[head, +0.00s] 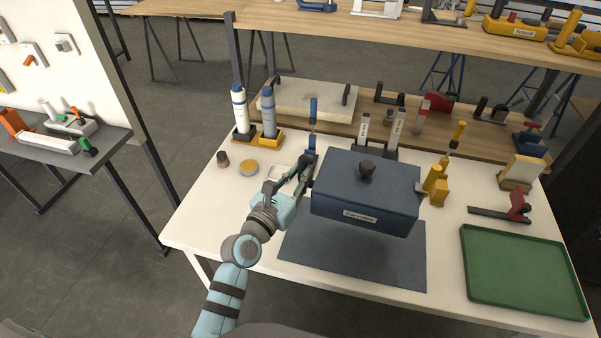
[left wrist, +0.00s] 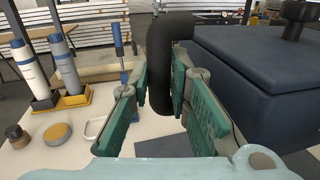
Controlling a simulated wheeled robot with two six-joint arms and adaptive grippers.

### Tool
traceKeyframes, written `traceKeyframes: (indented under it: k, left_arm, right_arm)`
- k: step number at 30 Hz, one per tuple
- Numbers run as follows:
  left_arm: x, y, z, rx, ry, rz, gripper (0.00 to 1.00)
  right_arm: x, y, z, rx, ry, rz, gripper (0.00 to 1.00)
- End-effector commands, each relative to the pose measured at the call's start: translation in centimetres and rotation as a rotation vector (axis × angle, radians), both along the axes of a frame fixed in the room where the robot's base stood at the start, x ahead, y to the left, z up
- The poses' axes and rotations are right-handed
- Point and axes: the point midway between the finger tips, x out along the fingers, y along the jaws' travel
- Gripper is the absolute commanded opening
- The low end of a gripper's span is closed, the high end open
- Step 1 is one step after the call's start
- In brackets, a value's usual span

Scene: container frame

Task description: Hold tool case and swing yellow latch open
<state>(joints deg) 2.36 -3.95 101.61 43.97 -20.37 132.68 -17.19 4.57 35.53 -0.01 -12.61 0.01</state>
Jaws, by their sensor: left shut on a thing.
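The tool case (head: 365,195) is a dark blue box with a labelled front and a black knob (head: 367,168) on its lid. It is at or over a dark grey mat (head: 350,262); I cannot tell if it touches it. My left gripper (head: 303,172) is at the case's left side. In the left wrist view its green-padded fingers (left wrist: 166,98) are around a thick black bent handle (left wrist: 160,65) next to the case (left wrist: 255,70). A yellow latch-like part (head: 436,186) stands at the case's right side; I cannot tell whether it is attached. My right gripper is not in view.
A green tray (head: 522,268) lies at the front right. A red-and-black clamp (head: 510,210) lies behind it. Two bottles (head: 268,112) stand at the back left, with small round pots (head: 249,168) in front. The table's front left is clear.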

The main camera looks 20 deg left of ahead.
Motion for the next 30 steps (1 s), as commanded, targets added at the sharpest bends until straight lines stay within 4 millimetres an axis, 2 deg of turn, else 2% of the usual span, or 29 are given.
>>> traceKeyframes:
  k: [1,30]
  left_arm:
    - [0.0,0.0,-0.9,-0.007,-0.003,0.001,0.00]
    - [0.0,0.0,-10.7,-0.007,-0.004,0.002,0.00]
  right_arm:
    - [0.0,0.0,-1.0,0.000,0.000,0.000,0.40]
    - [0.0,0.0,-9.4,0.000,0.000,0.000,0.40]
